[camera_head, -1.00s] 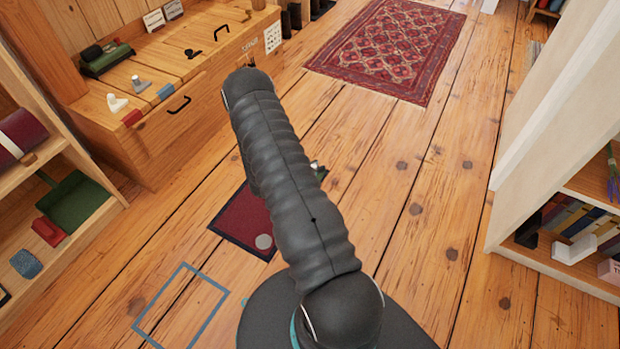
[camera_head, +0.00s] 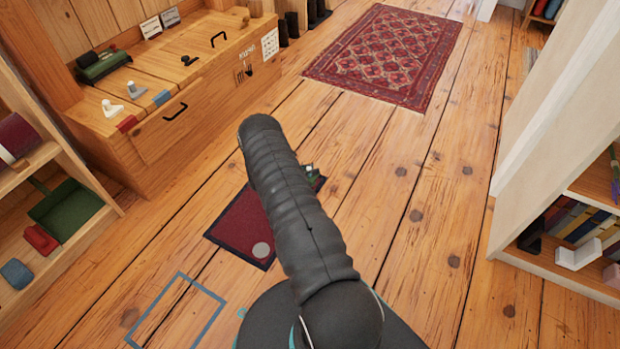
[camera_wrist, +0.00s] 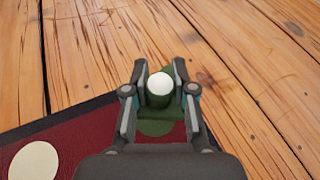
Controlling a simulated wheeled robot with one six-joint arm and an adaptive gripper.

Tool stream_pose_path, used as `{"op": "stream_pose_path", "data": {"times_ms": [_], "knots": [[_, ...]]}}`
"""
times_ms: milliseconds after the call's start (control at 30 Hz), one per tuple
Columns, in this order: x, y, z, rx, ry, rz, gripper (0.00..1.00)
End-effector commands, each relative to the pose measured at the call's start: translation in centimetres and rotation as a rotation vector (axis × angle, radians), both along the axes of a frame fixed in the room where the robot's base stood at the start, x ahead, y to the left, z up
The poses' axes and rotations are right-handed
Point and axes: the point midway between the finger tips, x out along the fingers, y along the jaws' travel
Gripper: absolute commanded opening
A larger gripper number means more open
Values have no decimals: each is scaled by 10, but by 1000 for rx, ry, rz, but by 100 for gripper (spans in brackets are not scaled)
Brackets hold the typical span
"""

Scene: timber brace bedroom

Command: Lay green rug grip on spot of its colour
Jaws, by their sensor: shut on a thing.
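My gripper (camera_wrist: 160,80) is shut on the green rug grip (camera_wrist: 160,98), which has a round white top and stands upright between the fingers in the wrist view. A rounded green patch, seemingly the green spot (camera_wrist: 156,128), shows just below the grip on the dark red mat (camera_wrist: 85,140). The grip is over the mat's edge area; I cannot tell whether it touches it. In the head view the mat (camera_head: 235,225) lies on the floor, partly hidden behind my arm, and a bit of the green grip (camera_head: 312,172) shows past the arm.
A pale round spot (camera_head: 262,249) is on the mat's near corner. A blue square outline (camera_head: 180,310) is on the floor. A wooden chest (camera_head: 190,110) stands at left, shelves at both sides. A patterned rug (camera_head: 390,55) lies at the back. Floor to the right is clear.

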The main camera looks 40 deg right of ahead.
Motion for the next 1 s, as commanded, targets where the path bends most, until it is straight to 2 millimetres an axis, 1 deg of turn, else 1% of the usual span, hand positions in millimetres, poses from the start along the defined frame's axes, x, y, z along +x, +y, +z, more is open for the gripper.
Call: {"op": "stream_pose_path", "data": {"times_ms": [167, 300, 400, 667, 867, 900, 967, 1000], "knots": [[1, 0, -11, 1, 3, 0, 0], [0, 0, -31, 0, 2, 1, 0], [0, 0, -41, 0, 2, 1, 0], [1, 0, -41, 0, 1, 1, 0], [1, 0, -46, 0, 1, 1, 0], [1, 0, -45, 0, 1, 1, 30], [1, 0, -44, 0, 1, 1, 45], [1, 0, -44, 0, 1, 1, 50]]}}
